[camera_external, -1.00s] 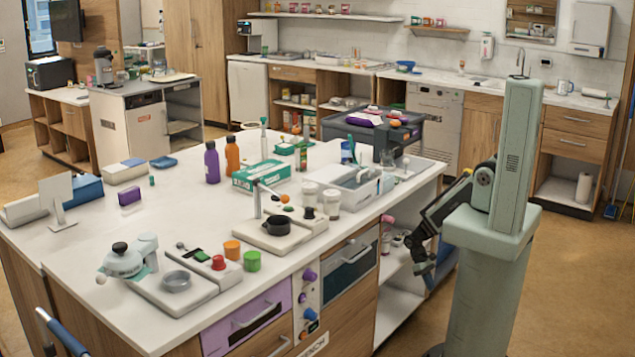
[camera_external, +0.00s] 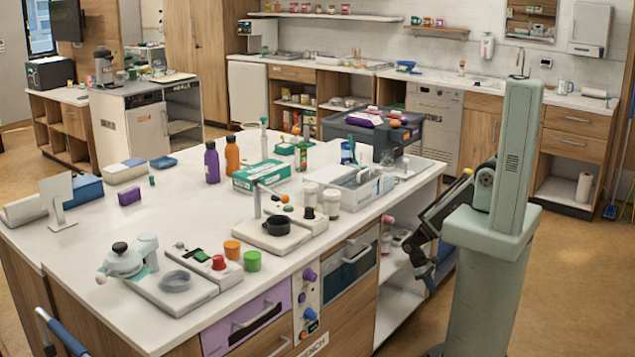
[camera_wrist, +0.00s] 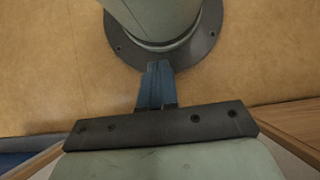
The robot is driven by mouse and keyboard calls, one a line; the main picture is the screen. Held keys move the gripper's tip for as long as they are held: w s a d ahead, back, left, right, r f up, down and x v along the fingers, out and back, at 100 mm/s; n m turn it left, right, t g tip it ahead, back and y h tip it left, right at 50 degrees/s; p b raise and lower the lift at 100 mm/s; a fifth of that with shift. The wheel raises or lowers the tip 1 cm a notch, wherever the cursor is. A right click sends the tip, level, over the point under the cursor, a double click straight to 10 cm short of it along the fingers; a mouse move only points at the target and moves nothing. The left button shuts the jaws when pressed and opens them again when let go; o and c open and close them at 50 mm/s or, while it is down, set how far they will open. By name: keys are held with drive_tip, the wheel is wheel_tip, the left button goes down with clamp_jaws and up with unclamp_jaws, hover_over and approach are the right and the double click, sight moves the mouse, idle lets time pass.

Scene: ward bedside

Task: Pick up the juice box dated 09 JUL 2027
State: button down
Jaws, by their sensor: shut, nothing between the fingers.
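I cannot make out a juice box dated 09 JUL 2027 in either view; no printed date is legible. My gripper (camera_wrist: 156,85) shows in the wrist view with its blue fingers together and nothing between them. It hangs over the tan floor next to my own base.
The white island (camera_external: 110,235) holds several bottles, a green-and-white box (camera_external: 261,176), a small purple box (camera_external: 129,196), jars and appliances. Its open side shelf (camera_external: 398,309) is close to my arm. A dark cart (camera_external: 375,138) stands behind it. Floor right of my base is clear.

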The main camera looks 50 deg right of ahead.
drive_tip(key=c, duration=1.8)
unclamp_jaws()
drive_tip(key=o, duration=1.2)
drive_tip(key=shift+o, duration=0.2)
